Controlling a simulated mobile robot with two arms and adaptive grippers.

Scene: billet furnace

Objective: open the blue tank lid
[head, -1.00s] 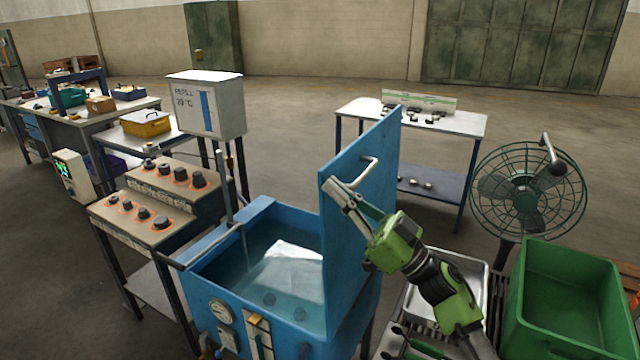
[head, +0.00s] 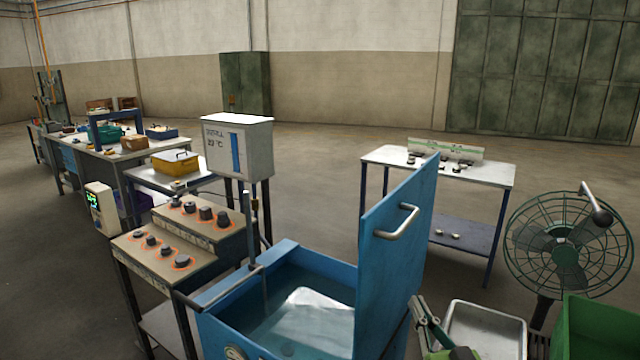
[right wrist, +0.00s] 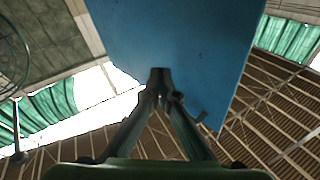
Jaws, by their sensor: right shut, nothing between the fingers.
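The blue tank (head: 225,325) stands at the lower centre of the head view with clear water in it. Its blue lid (head: 385,275) stands upright, hinged up at the tank's right side, with the opening uncovered. A metal bar handle (head: 400,225) is on the lid face. My right gripper (head: 420,303) is low, to the right of the lid and below the handle, apart from the handle. In the right wrist view the fingers (right wrist: 160,75) meet at their tips, shut and empty, with the lid (right wrist: 180,40) behind them. My left gripper is out of view.
A control console (head: 180,235) with black knobs stands left of the tank, under a white refill box (head: 238,145). A caged fan (head: 568,245), a green bin (head: 600,325) and a metal tray (head: 485,330) are at right. A table (head: 485,172) stands behind the lid.

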